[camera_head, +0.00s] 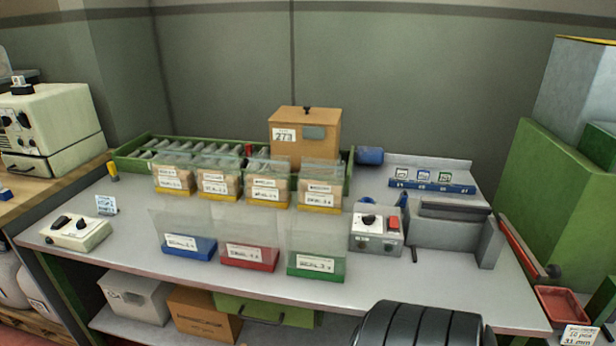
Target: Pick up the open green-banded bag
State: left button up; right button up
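The green-banded bag (317,243) stands at the right end of the front row on the grey workbench. It is clear, has a green band with a white label along its bottom, and looks empty. Its top edge looks open. A red-banded bag (249,238) and a blue-banded bag (184,229) stand to its left, also clear and empty-looking.
Several yellow-banded filled bags (268,189) stand behind the front row. A control box (376,235) and a grey machine (447,238) stand close to the right of the green-banded bag. A white switch box (76,232) is at left. The bench (130,250) is bare in front.

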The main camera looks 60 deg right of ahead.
aim_at(317, 241)
jog(key=z, duration=0.5)
jog(key=l+z, duration=0.15)
jog(key=z, duration=0.3)
jog(key=l+z, duration=0.1)
jog(key=z, duration=0.4)
jog(key=k+l, duration=0.05)
